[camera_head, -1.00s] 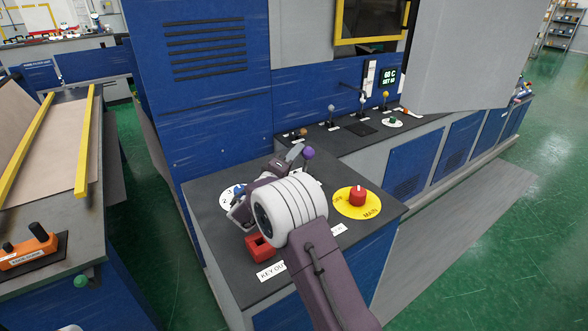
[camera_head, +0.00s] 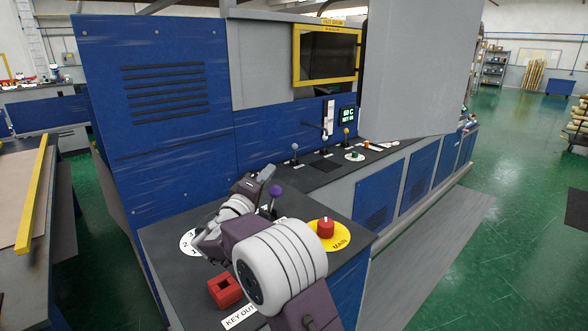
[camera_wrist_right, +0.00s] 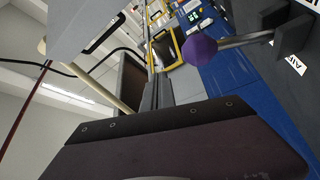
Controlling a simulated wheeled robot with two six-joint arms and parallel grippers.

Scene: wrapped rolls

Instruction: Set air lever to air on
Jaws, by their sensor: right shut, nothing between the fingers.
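The air lever has a purple ball knob (camera_head: 275,191) on a metal stem, on the dark top of the near console. In the right wrist view the purple knob (camera_wrist_right: 200,47) and its stem show near an AIR label (camera_wrist_right: 297,65). My right gripper (camera_head: 267,173) is shut and empty, just above and left of the knob in the head view. In the wrist view its closed fingers (camera_wrist_right: 157,88) point up the picture, with the knob to their right. I cannot tell whether they touch. My arm hides part of the lever's base. My left gripper is out of view.
A red MAIN switch (camera_head: 326,228) on a yellow disc stands right of my arm. A red key block (camera_head: 225,290) and a numbered white dial (camera_head: 190,243) are left of it.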

